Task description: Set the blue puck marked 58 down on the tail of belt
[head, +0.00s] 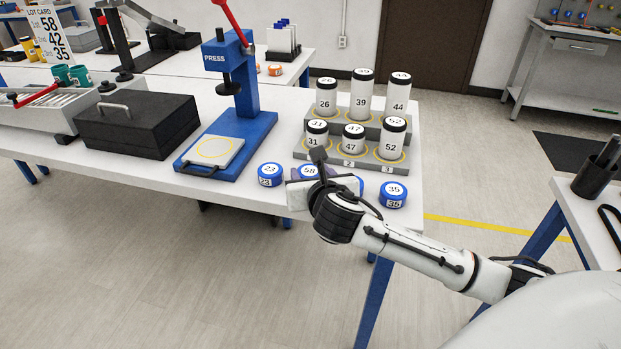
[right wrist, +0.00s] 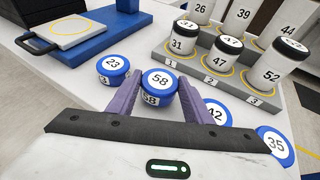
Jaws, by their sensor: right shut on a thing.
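The blue puck marked 58 (head: 309,171) has a white top and is at the front of the white table. My right gripper (head: 318,174) is shut on it. In the right wrist view the puck (right wrist: 159,84) sits between the two purple fingers (right wrist: 155,95), upright, its number facing up. I cannot tell whether it touches the table. My left gripper is not in view. A grey slatted unit with a red handle (head: 38,103) stands at the far left; I cannot tell whether it is the belt.
Blue pucks 23 (head: 270,174) and 35 (head: 393,194) flank the gripper; puck 42 (right wrist: 216,113) is close by its right finger. A stepped rack (head: 310,152) of numbered cylinders stands behind. A blue press (head: 240,125) and black case (head: 140,135) are to the left.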

